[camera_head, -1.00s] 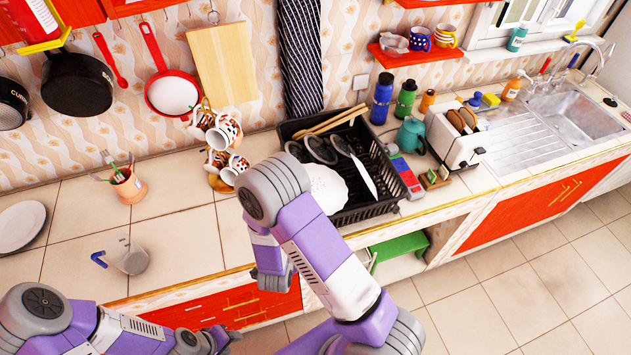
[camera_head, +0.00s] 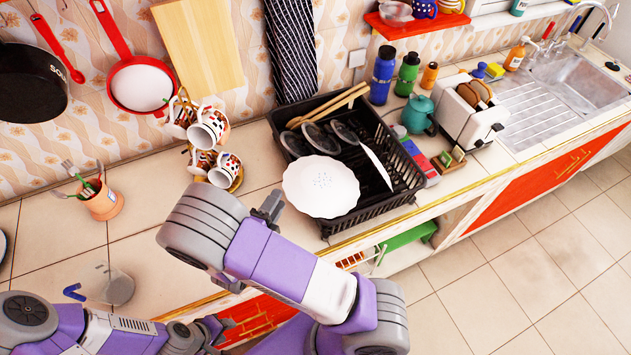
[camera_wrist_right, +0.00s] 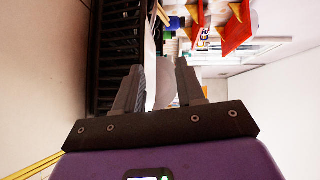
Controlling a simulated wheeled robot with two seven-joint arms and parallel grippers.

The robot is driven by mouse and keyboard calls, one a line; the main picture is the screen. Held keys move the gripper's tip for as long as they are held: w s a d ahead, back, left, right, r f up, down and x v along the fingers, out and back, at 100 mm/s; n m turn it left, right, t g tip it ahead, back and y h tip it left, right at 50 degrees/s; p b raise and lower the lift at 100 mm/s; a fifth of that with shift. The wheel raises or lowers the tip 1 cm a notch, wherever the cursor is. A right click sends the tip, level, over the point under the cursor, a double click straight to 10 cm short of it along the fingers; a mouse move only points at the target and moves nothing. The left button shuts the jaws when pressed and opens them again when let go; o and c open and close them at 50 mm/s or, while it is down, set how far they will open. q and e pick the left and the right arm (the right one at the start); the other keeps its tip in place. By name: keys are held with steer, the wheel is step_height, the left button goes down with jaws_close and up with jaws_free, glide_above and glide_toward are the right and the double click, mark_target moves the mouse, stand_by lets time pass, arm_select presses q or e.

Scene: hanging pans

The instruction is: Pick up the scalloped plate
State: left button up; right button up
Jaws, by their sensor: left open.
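The scalloped plate (camera_head: 320,187) is white with a wavy rim. It leans at the front left of the black dish rack (camera_head: 396,194), its face toward the head camera. My right gripper (camera_head: 270,206) is beside the plate's left edge, fingers pointing toward it. In the right wrist view the fingers (camera_wrist_right: 158,75) of this gripper are apart, with a pale surface showing between and beyond them; I cannot tell whether they touch the plate. My left gripper (camera_head: 214,330) is open and empty, low at the front of the counter, partly hidden by my right arm.
The rack also holds dark plates, another white plate (camera_head: 376,166) and wooden utensils (camera_head: 328,106). A cup stand (camera_head: 232,180) with patterned cups is close left of the plate. A glass mug (camera_head: 110,288) stands at the left. Bare counter lies between.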

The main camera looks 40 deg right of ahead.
mark_target(288, 183)
steer(key=shift+w+d+f, duration=0.8)
steer(key=shift+w+d, duration=0.1)
steer(key=shift+w, duration=0.1)
steer(key=x, duration=0.5)
steer(key=shift+w+d+f, duration=0.1)
steer(key=shift+d, duration=0.15)
jaws_close()
